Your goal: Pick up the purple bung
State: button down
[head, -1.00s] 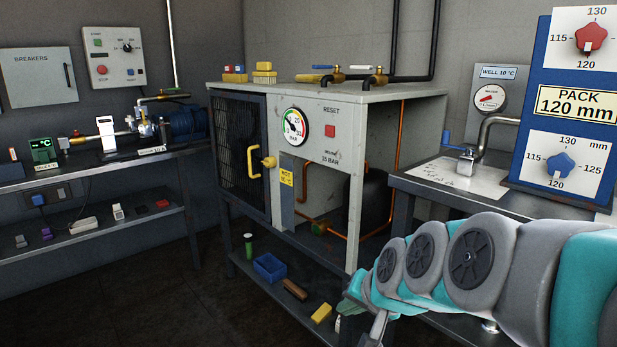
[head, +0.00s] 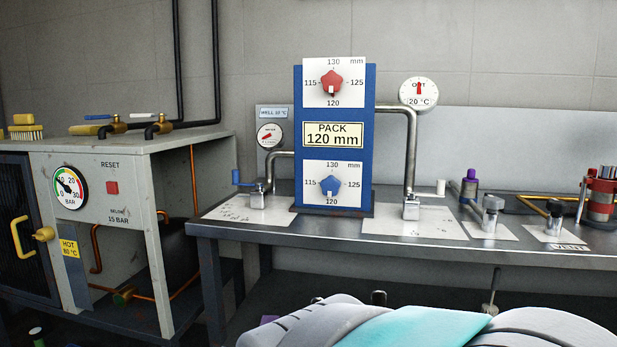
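A small upright piece with a purple top (head: 470,174) stands on the grey bench at the right, beside the white plates and metal fittings. It may be the purple bung; at this size I cannot be sure. My arm's grey and teal links fill the bottom of the view. My gripper is not visible, so its state is hidden.
A grey cabinet (head: 130,190) with gauge and yellow handle stands left. My arm is below the bench front.

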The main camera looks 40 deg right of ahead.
aim_at(472, 172)
jog(key=z, duration=2)
jog(key=k+j, duration=0.1)
jog(key=j, duration=0.25)
jog(key=k+j+z, duration=0.1)
jog(key=j, duration=0.25)
